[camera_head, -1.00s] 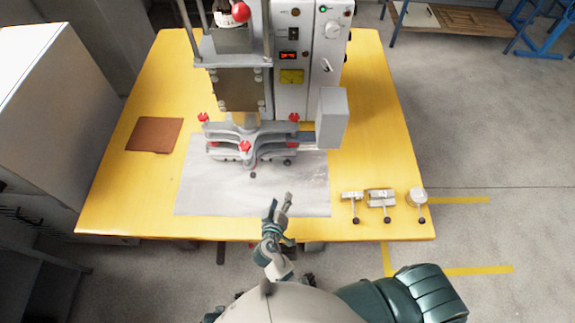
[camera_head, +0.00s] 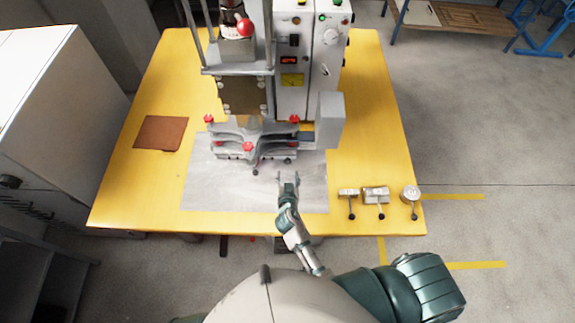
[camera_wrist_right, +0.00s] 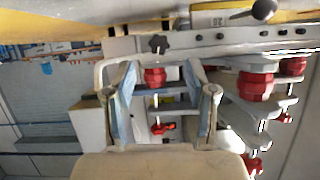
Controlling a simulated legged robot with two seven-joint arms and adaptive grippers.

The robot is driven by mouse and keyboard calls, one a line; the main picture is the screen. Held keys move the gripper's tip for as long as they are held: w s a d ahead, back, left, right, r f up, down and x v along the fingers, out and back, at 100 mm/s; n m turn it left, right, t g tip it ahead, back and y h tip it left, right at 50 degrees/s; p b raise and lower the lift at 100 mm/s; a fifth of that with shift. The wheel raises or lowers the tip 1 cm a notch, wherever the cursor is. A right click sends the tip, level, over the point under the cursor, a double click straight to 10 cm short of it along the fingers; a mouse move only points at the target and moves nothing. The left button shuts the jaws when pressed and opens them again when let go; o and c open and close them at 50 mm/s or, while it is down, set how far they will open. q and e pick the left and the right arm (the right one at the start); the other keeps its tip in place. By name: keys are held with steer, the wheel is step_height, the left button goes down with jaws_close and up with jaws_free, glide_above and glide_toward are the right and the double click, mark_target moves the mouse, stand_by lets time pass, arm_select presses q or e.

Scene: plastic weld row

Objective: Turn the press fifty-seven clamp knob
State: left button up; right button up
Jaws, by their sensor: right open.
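The press (camera_head: 240,95) stands on the yellow table. Its grey clamp fixture (camera_head: 250,137) carries red knobs at the left (camera_head: 208,119), right (camera_head: 294,119) and front (camera_head: 248,147). Which one is the press fifty-seven clamp knob I cannot tell. My right gripper (camera_head: 288,175) is open and empty in front of the fixture, over the grey sheet. In the right wrist view, a red knob (camera_wrist_right: 155,77) shows between the parted fingers of my right gripper (camera_wrist_right: 160,85), apparently beyond them. Another red knob (camera_wrist_right: 255,85) is to the right. My left gripper is not in view.
A grey sheet (camera_head: 230,192) lies under the fixture on the yellow table (camera_head: 395,130). A brown pad (camera_head: 160,133) lies at the left. Small metal parts with black knobs (camera_head: 375,195) stand at the front right. A grey box (camera_head: 330,119) juts out beside the fixture.

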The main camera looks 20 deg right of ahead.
mark_target(288, 163)
steer(key=x, duration=0.7)
steer(key=shift+c, duration=0.2)
